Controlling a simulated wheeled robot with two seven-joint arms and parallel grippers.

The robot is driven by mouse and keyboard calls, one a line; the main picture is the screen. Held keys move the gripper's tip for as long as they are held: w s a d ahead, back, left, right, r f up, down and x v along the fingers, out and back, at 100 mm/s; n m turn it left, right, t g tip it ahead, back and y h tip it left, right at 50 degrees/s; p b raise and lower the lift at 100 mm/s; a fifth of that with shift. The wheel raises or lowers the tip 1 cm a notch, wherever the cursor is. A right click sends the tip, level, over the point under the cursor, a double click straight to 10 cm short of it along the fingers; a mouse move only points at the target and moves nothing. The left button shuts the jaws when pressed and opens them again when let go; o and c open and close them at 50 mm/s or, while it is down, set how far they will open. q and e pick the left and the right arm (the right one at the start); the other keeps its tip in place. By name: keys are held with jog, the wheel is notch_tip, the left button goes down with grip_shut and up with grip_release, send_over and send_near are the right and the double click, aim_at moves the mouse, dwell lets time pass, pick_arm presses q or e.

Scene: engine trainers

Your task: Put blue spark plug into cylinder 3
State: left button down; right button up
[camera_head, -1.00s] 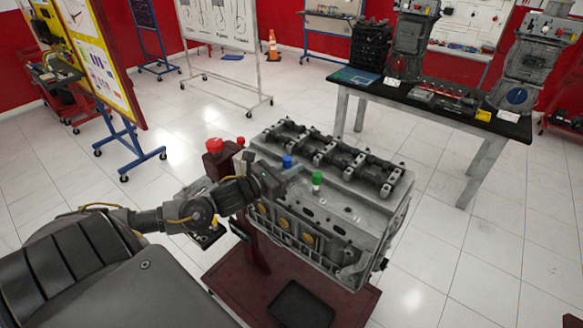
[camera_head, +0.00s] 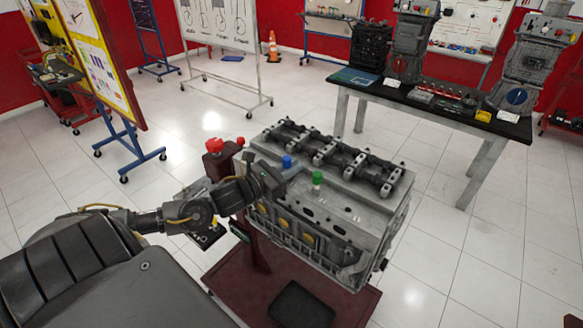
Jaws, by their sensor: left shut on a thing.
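The blue spark plug (camera_head: 287,161) shows its blue cap above the top of the engine block (camera_head: 350,212), at the tips of my left gripper (camera_head: 278,177). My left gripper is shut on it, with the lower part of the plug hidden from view. A green spark plug (camera_head: 317,178) stands upright in the block's top face, just to the right. The cylinder number markings are too small to read, and I cannot tell whether the blue plug is in a hole. My right gripper is not in view.
The block sits on a dark red stand (camera_head: 236,283) with a black tray (camera_head: 300,305). A red button (camera_head: 213,146) stands behind my left wrist. Dark valve gear (camera_head: 345,155) lines the block's far side. A black-topped table (camera_head: 430,100) stands behind; the floor between is clear.

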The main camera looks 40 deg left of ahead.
pick_arm(q)
jog(key=c, duration=1.7)
grip_release()
jog(key=shift+s+d+f, duration=0.1)
jog(key=shift+d+f, duration=0.05)
jog(key=shift+f, duration=0.35)
jog(key=shift+c, duration=0.2)
jog(key=o, duration=0.4)
jog(key=shift+s+d+r, duration=0.1)
jog(key=shift+d, duration=0.05)
jog(key=shift+a, duration=0.2)
jog(key=shift+s+a+f+b, duration=0.1)
jog(key=shift+s+f+b, duration=0.2)
jog(key=shift+s+b, duration=0.1)
jog(key=r+b+v, duration=0.1)
jog(key=b+v, duration=0.1)
jog(key=v, duration=0.7)
jog(key=shift+s+r, duration=0.2)
jog(key=shift+s, duration=0.25)
